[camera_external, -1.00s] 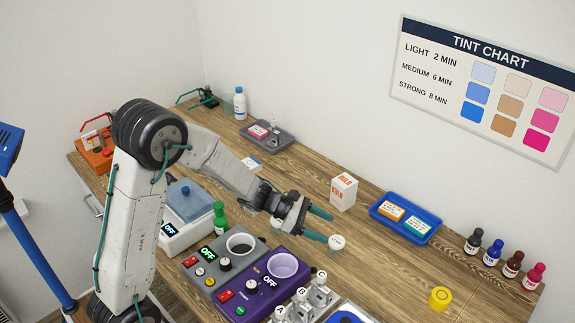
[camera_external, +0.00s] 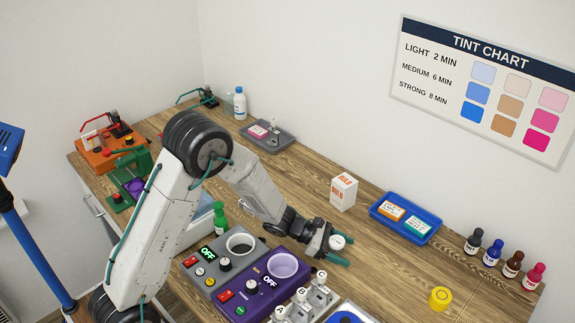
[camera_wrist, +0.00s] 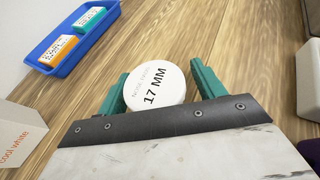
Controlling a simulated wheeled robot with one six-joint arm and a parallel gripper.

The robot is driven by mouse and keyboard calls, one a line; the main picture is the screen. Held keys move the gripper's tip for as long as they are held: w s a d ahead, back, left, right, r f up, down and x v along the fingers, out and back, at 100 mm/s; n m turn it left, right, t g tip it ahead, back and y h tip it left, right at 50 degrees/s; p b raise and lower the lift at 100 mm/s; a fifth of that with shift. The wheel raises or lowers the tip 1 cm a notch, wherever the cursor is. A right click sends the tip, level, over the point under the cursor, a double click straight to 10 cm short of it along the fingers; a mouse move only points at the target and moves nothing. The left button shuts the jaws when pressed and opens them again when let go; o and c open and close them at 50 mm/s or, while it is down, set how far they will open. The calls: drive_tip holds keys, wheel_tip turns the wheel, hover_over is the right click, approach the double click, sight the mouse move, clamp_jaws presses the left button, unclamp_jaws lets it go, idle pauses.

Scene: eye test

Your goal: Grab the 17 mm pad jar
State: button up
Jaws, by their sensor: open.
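The pad jar (camera_wrist: 155,86) is a small round white jar with "17 MM" on its lid. It stands upright on the wooden table and also shows in the external view (camera_external: 337,240). My gripper (camera_external: 346,251) is open, low over the table, with its teal fingers around the jar. In the wrist view the jar lies between the two fingers (camera_wrist: 158,88), nearer the left one. Whether either finger touches it I cannot tell. The near edge of the jar is hidden by the gripper's dark front plate.
A white box with orange print (camera_external: 343,192) stands behind the jar. A blue tray (camera_external: 432,238) with an orange and a teal box lies to the right. The purple heater unit (camera_external: 262,295) is in front, left of my gripper. Bare table lies right of the fingers, before a yellow container (camera_external: 439,298).

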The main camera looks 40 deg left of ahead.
drive_tip(key=c, duration=1.1)
drive_tip(key=shift+r, duration=0.1)
